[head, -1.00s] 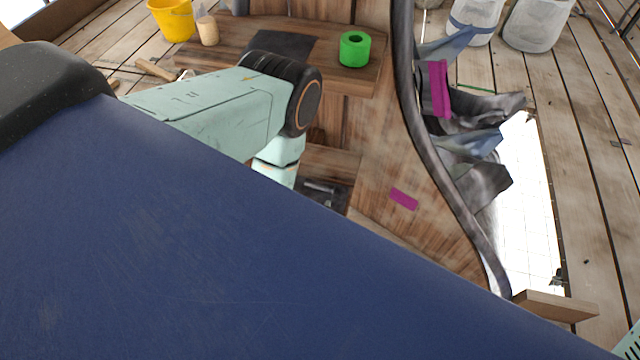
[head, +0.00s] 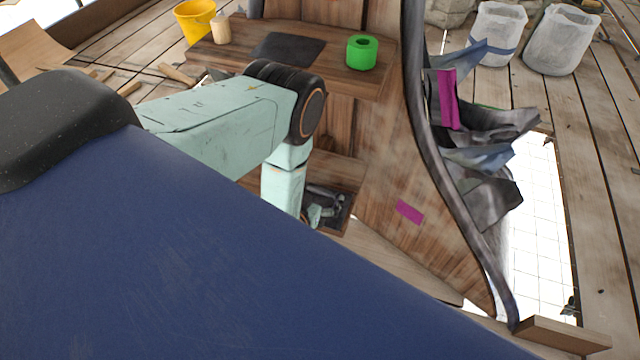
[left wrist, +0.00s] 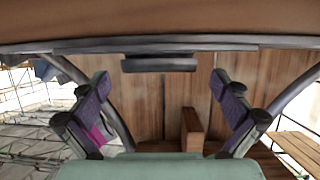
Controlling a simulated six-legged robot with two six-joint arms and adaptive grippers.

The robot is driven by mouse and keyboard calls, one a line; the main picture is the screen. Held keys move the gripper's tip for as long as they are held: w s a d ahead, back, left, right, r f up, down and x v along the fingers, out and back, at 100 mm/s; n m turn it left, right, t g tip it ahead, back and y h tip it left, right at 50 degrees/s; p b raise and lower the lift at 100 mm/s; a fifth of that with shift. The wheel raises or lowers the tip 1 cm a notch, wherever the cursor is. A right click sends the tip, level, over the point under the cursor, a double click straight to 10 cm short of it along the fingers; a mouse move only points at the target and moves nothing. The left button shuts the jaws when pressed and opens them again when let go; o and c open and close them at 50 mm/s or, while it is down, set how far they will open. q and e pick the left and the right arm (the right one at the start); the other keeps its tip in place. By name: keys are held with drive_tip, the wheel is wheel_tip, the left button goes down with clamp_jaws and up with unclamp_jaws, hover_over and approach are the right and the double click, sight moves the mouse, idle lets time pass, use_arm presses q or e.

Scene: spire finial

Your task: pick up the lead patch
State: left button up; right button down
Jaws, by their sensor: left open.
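A dark, flat square sheet, which looks like the lead patch (head: 288,48), lies on the wooden shelf (head: 225,58) left of the green roll. My left gripper (head: 320,212) shows small and partly hidden below my forearm, over a dark square area lower on the wooden structure. It is apart from the sheet on the shelf. In the left wrist view, the two purple-padded fingers of my left gripper (left wrist: 160,85) stand wide apart with nothing between them. A dark grey bar (left wrist: 158,63) shows beyond the fingertips; I cannot tell whether it is the patch. My right gripper is out of view.
A curved grey rim (head: 430,140) with crumpled grey sheets borders the wood on the right. White bins (head: 560,40) stand farther back on planks.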

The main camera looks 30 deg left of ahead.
use_arm(q)
drive_tip(key=shift+x, duration=1.05)
drive_tip(key=c, duration=1.4)
